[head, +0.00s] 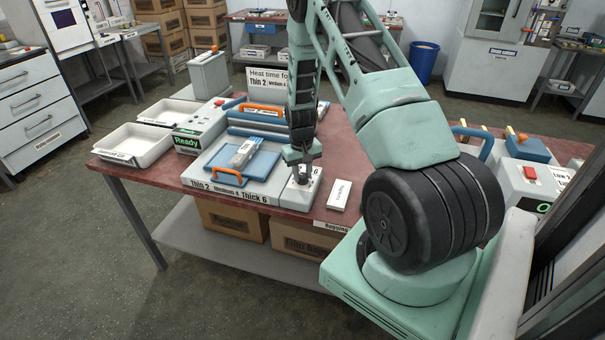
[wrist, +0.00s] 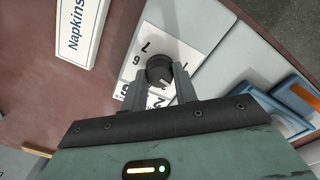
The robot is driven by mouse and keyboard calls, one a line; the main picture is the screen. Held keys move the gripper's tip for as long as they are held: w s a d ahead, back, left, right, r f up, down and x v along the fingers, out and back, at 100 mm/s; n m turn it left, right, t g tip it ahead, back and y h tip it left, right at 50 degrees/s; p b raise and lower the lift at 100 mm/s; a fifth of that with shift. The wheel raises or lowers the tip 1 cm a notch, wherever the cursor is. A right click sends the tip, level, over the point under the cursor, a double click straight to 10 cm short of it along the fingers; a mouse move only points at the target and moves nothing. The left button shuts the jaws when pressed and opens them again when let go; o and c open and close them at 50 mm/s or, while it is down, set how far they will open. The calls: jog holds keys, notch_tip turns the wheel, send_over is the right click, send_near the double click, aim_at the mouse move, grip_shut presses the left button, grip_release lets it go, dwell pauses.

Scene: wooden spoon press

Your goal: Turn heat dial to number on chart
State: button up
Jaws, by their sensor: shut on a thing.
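The heat dial is a dark round knob (wrist: 160,70) on a white numbered plate (wrist: 185,32), seen in the wrist view. My gripper (wrist: 168,85) is shut on the knob, with one finger on each side. Digits such as 7, 6 and 2 show around it, some partly covered. I cannot tell which number the dial points to. In the head view my gripper (head: 301,162) is over the front right corner of the press, and the knob is hidden. The heat chart (head: 268,78) stands behind, reading "Heat time for", "Thin 2"; its lower line is partly hidden. The press front strip (head: 228,192) reads "Thin 2", "Medium 4", "Thick 6".
A white napkins box (head: 339,194) lies right of the press on the red table. A blue plate with an orange handle (head: 229,177) sits left of my gripper. A green "Ready" display (head: 187,141) and white trays (head: 135,143) stand further left.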

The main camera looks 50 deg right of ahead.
aim_at(301, 176)
jog(key=o, duration=1)
jog(key=shift+c, duration=0.2)
notch_tip(301, 176, up, 18)
jog(key=b, duration=0.3)
jog(key=shift+w+a+f, duration=0.15)
jog(key=shift+a+f, duration=0.05)
jog(key=shift+f, duration=0.05)
jog(key=s+a+r+n+y, duration=0.1)
jog(key=a+r+n, duration=0.15)
jog(key=a, duration=1.15)
jog(key=s+a+r+n, duration=0.1)
jog(key=a+r+n, duration=0.15)
jog(key=a, duration=1.15)
jog(key=s+a+n, duration=0.4)
jog(key=s+a, duration=0.4)
jog(key=s, duration=0.2)
jog(key=s+a+n, duration=0.4)
jog(key=s+a, duration=0.4)
jog(key=s, duration=0.3)
jog(key=shift+s+r, duration=0.25)
